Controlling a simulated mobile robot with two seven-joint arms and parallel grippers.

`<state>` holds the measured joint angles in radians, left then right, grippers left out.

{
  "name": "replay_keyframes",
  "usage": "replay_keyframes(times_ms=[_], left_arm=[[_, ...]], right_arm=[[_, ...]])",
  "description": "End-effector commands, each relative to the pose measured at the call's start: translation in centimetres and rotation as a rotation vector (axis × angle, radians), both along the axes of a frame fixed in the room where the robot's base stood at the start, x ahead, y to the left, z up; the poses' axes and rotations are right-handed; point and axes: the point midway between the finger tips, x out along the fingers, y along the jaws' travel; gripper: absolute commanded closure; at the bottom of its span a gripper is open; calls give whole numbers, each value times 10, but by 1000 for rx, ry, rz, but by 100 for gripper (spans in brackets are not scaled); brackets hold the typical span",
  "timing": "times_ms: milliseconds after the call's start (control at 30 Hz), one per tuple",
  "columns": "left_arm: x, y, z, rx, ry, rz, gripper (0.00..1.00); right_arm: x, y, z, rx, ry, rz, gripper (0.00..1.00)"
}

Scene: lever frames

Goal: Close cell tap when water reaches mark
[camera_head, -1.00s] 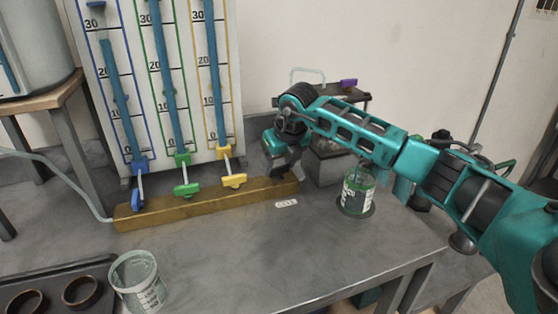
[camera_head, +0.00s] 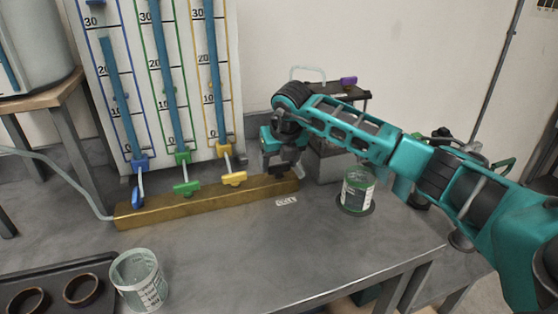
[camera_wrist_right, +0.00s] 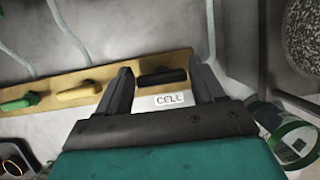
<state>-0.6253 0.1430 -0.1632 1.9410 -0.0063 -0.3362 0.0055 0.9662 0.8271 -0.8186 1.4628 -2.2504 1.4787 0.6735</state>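A wooden manifold bar (camera_head: 207,199) carries blue, green and yellow tap handles and a black tap handle (camera_wrist_right: 161,77) at its right end. A white label reading CELL (camera_wrist_right: 170,99) lies in front of the black handle; it also shows in the head view (camera_head: 286,201). My right gripper (camera_wrist_right: 159,66) is open, its fingers on either side of the black handle with gaps visible. In the head view my right gripper (camera_head: 283,171) is over the bar's right end and largely hides that tap. A clear jar (camera_head: 357,189) with a green band stands on a round dark base; its water level is unclear.
A gauge board (camera_head: 185,105) with three blue columns stands behind the bar. A clear graduated beaker (camera_head: 139,281) and a dark tray (camera_head: 55,278) are at the front left. A dark-topped stand is behind my right arm. The middle of the bench is clear.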

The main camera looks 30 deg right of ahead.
Motion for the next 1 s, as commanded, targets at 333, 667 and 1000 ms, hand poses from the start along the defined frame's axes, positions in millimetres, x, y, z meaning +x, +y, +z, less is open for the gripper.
replay_keyframes(times_ms=[333, 667, 1000], left_arm=[[2, 0, 1, -1, -4, 0, 57], [2, 0, 1, 0, -3, 1, 57], [1, 0, 1, 0, -2, 1, 57]], right_arm=[[0, 0, 0, -1, 0, 2, 13], [-10, 2, 27, -2, -5, 3, 13], [-37, 9, 95, -2, -4, 2, 13]])
